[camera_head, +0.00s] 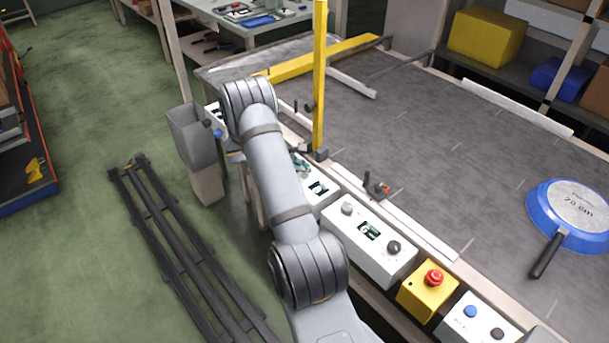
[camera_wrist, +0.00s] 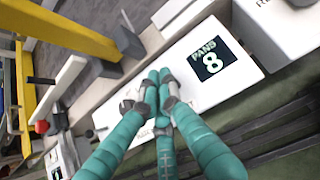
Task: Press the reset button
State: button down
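A white control box with a small screen reading "PANS 8" (camera_wrist: 209,60) lies under my gripper (camera_wrist: 160,76) in the wrist view. The gripper's teal fingers are drawn together at the tips, over the box beside the screen, with nothing seen between them. Whether they touch the box is unclear. They hide part of its top and most of a printed label; no button shows there. In the head view the same box (camera_head: 318,188) sits on the conveyor's near edge, with my gripper (camera_head: 300,167) at its far end. No button is legibly marked reset.
Beside it stand a white box with two knobs (camera_head: 368,240), a red emergency button (camera_head: 433,277) on a yellow box, and a white box with blue and black buttons (camera_head: 478,322). A yellow post (camera_head: 320,80) rises close to my gripper. A blue pan (camera_head: 568,212) lies on the belt.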

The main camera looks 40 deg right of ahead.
jog(key=shift+f+b, duration=0.45)
jog(key=shift+f, duration=0.1)
dwell(0.7)
jog(key=shift+r, duration=0.1)
jog(key=shift+r+p, duration=0.7)
jog(key=shift+r, duration=0.15)
jog(key=shift+r, duration=0.1)
notch_tip(320, 180, up, 5)
jog(key=p, duration=0.4)
dwell(0.8)
